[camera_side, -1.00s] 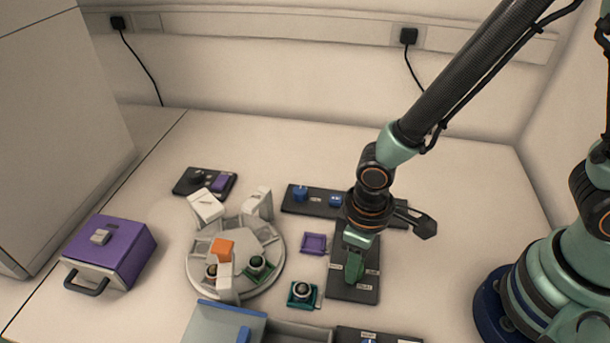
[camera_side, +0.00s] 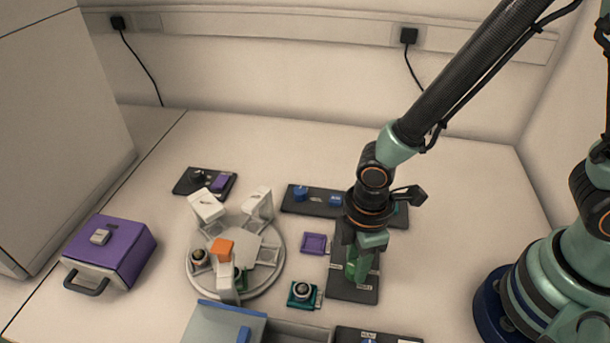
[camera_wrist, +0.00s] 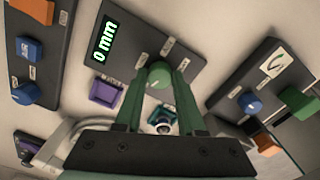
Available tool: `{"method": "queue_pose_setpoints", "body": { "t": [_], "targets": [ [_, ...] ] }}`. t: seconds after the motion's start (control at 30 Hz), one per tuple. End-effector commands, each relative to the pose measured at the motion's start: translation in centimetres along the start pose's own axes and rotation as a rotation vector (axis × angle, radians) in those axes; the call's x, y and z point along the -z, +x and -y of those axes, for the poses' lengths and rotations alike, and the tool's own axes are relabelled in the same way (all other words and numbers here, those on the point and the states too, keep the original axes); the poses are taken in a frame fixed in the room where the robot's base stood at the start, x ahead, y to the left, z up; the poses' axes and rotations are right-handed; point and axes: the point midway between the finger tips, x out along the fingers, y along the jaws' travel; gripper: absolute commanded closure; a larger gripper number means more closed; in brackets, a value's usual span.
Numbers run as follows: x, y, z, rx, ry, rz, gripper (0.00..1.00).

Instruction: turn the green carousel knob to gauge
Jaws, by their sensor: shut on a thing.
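The green knob (camera_wrist: 158,72) sits on a dark panel (camera_wrist: 137,28) in the wrist view, with small white labels around it, too small to read. A display (camera_wrist: 104,42) on this panel reads "0 mm". My gripper (camera_wrist: 160,82) has its two green fingers closed on either side of the knob. In the side view my gripper (camera_side: 357,278) points down at the dark panel (camera_side: 345,293) and hides most of the knob. The pale round carousel (camera_side: 272,279) stands left of it, with a dark-topped holder (camera_side: 199,258) in its left pocket and another mostly hidden behind the front post.
A purple tray (camera_side: 314,243) and a teal holder (camera_side: 302,293) lie between the carousel and the panel. A panel with blue knobs (camera_side: 318,199) is behind. A purple box (camera_side: 118,250) stands at left, a grey-blue box (camera_side: 228,322) in front.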

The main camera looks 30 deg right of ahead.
Motion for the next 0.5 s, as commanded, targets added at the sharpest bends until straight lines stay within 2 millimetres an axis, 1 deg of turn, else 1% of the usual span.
{"method": "queue_pose_setpoints", "body": {
  "t": [0.2, 0.5],
  "targets": [
    [0.0, -0.08, 0.0, 0.001, -0.032, 0.001, 1.0],
    [0.0, -0.08, 0.0, 0.001, -0.034, 0.001, 1.0]
  ]
}}
